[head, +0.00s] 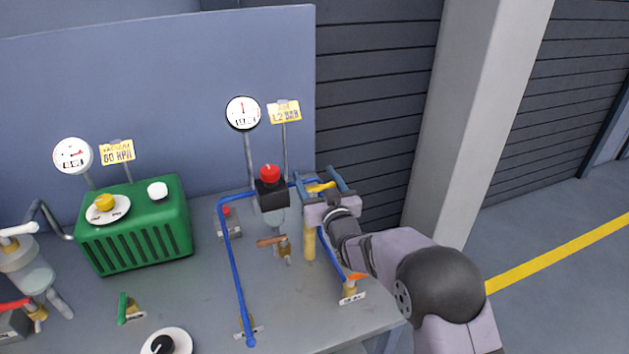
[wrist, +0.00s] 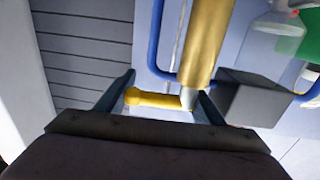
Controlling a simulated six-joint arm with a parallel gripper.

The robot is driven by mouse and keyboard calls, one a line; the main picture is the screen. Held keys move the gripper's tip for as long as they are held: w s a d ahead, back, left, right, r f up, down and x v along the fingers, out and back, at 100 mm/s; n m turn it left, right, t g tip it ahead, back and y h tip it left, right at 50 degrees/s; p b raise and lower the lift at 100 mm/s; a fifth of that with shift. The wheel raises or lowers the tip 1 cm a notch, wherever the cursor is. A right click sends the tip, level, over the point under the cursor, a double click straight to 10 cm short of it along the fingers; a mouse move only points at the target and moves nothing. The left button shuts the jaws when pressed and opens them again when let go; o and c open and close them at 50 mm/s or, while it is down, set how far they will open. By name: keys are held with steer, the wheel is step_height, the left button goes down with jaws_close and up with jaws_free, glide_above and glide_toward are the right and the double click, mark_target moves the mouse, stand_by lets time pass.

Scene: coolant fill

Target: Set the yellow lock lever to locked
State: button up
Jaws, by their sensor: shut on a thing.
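The yellow lock lever (head: 321,187) is at the back right of the bench, beside the blue pipework, close to the top of an upright yellow post (head: 310,244). My gripper (head: 319,183) reaches it from the right, with one finger on each side. In the wrist view the lever (wrist: 155,99) lies crosswise between the two fingers (wrist: 163,97), and its rounded end is by the left finger. The yellow post (wrist: 206,45) rises beside its other end. My gripper is shut on the lever. The far finger contact is partly hidden.
A black box with a red knob (head: 270,174) stands just left of my gripper. A blue pipe (head: 238,285) and an orange-handled valve (head: 356,276) are near. A green ribbed unit (head: 136,228) stands further left. A grey panel (head: 180,100) closes the back.

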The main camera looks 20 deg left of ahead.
mark_target(330, 184)
steer(key=m+t+h, duration=0.1)
steer(key=d+m+t+h+b, duration=0.1)
steer(key=h, duration=0.1)
steer(key=m+t+h+b, duration=0.1)
steer(key=m+h, duration=0.1)
steer(key=shift+d, duration=0.35)
steer(key=shift+s+d+f+m+t+h+p, duration=0.1)
steer(key=shift+s+d+m+t+h+p, duration=0.25)
steer(key=shift+m+h, duration=0.95)
steer(key=shift+s+d+f+m+t+h+p, duration=0.1)
steer(key=shift+d+m+h+p, duration=0.5)
steer(key=shift+h, duration=1.25)
steer(key=shift+s+d+m+t+h+p, duration=0.25)
steer(key=shift+m+h+p, duration=0.35)
steer(key=shift+m+h, duration=0.75)
steer(key=shift+d+h, duration=0.15)
steer(key=shift+h, duration=0.15)
steer(key=o, duration=0.9)
steer(key=shift+s+d+r, duration=0.1)
steer(key=shift+d+r, duration=0.1)
steer(key=shift+a, duration=0.15)
steer(key=shift+r, duration=0.1)
